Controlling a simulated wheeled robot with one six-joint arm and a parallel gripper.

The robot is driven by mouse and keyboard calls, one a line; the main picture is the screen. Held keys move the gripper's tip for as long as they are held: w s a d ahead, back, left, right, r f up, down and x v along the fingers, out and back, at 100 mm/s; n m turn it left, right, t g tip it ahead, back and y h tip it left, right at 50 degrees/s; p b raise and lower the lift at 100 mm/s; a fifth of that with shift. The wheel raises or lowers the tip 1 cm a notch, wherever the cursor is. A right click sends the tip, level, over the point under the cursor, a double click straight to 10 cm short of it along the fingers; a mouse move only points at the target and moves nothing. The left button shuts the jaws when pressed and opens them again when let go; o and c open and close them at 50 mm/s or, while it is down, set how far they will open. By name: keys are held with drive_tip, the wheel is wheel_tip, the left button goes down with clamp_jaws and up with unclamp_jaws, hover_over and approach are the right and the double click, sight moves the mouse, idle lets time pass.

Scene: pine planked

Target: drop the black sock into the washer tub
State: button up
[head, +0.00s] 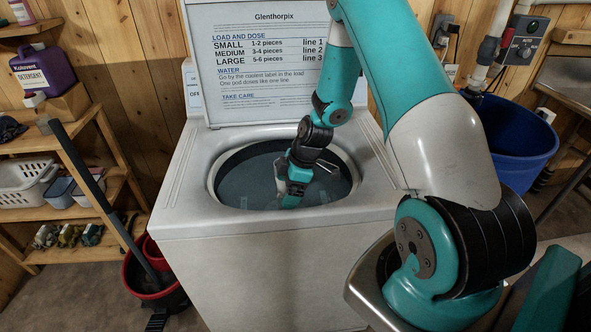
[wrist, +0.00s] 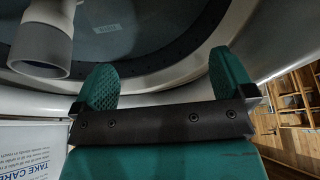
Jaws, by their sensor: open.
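The washer tub (head: 330,190) is the round opening in the top of a white top-loading washer, with its lid raised. A blue-grey surface shows inside it. My gripper (head: 290,203) reaches down into the opening, near its middle. In the wrist view my gripper (wrist: 161,66) has its two teal fingers wide apart, with nothing between them. Beyond the fingers the wrist view shows the tub's dark inside (wrist: 160,35) and its pale rim. I cannot make out the black sock for certain in either view.
The raised lid (head: 270,60) carries printed load instructions. A grey cylinder (wrist: 42,48) shows in the wrist view. Left are a wooden shelf with a white basket (head: 25,187), a dark cloth-like item (head: 10,128) and a red bucket (head: 150,290). A blue bin (head: 515,140) stands right.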

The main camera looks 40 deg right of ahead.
drive_tip(key=b+v, duration=0.2)
drive_tip(key=v, duration=1.5)
drive_tip(key=shift+a, duration=0.15)
drive_tip(key=s+a+r+m+g, duration=0.1)
drive_tip(key=s+a+r, duration=0.25)
drive_tip(key=a, duration=0.55)
drive_tip(key=s+a+r+m, duration=0.15)
drive_tip(key=a+r, duration=0.25)
drive_tip(key=a, duration=0.5)
drive_tip(key=s+a+r+m+g, duration=0.1)
drive_tip(key=s+a+r+m, duration=0.1)
drive_tip(key=s+a, duration=0.7)
drive_tip(key=s+r, duration=0.1)
drive_tip(key=s, duration=0.3)
drive_tip(key=shift+s+a, duration=0.35)
drive_tip(key=shift+a, duration=0.05)
drive_tip(key=shift+d, duration=0.1)
